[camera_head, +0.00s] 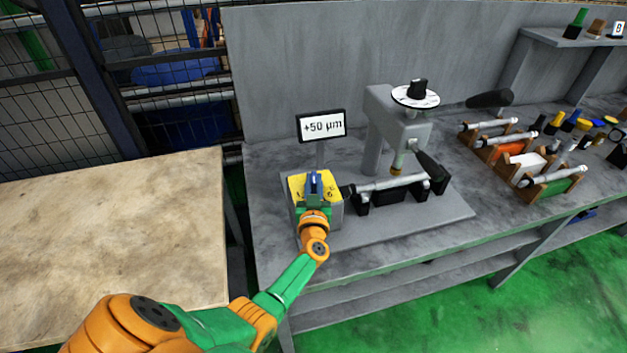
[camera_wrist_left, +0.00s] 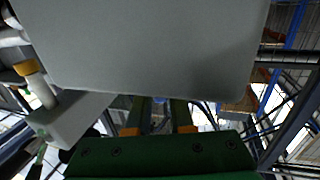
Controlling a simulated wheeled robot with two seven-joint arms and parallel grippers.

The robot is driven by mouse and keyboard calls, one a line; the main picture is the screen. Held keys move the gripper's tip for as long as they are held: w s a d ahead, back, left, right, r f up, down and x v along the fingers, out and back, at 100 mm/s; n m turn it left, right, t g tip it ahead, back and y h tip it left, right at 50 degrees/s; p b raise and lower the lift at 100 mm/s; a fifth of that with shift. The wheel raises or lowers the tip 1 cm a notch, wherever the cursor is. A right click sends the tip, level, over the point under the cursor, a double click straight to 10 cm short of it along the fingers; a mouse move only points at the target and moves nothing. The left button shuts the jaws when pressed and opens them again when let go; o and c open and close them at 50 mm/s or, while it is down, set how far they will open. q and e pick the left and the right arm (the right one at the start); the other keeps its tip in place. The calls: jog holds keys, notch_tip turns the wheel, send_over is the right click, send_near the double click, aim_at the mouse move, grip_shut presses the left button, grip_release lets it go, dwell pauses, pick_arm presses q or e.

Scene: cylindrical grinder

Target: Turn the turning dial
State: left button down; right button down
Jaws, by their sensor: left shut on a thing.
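The turning dial shows in the head view as a yellow plate (camera_head: 297,183) with black markings on a grey box (camera_head: 331,216). A small blue upright piece (camera_head: 314,184) stands at its middle. My left gripper (camera_head: 314,198) reaches the dial from the front and is shut on its knob, which it mostly hides. In the left wrist view a broad grey surface (camera_wrist_left: 150,45) fills the top and covers my fingertips. My right gripper is not in view.
A sign reading "+50 µm" (camera_head: 321,125) stands behind the dial. To the right are a grey stand (camera_head: 390,120) with a black knob on a white disc (camera_head: 415,96), and a metal shaft (camera_head: 391,183) on black supports. A wooden table (camera_head: 110,230) is at left.

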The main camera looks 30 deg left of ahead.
aim_at(315, 188)
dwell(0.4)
pick_arm(q)
jog(key=c, duration=0.9)
grip_release()
jog(key=shift+f, duration=0.1)
jog(key=shift+o, duration=0.5)
jog(key=shift+w, duration=0.15)
jog(key=p+v, duration=0.1)
jog(key=v, duration=0.6)
jog(key=shift+d+p, duration=0.1)
jog(key=shift+p, duration=0.25)
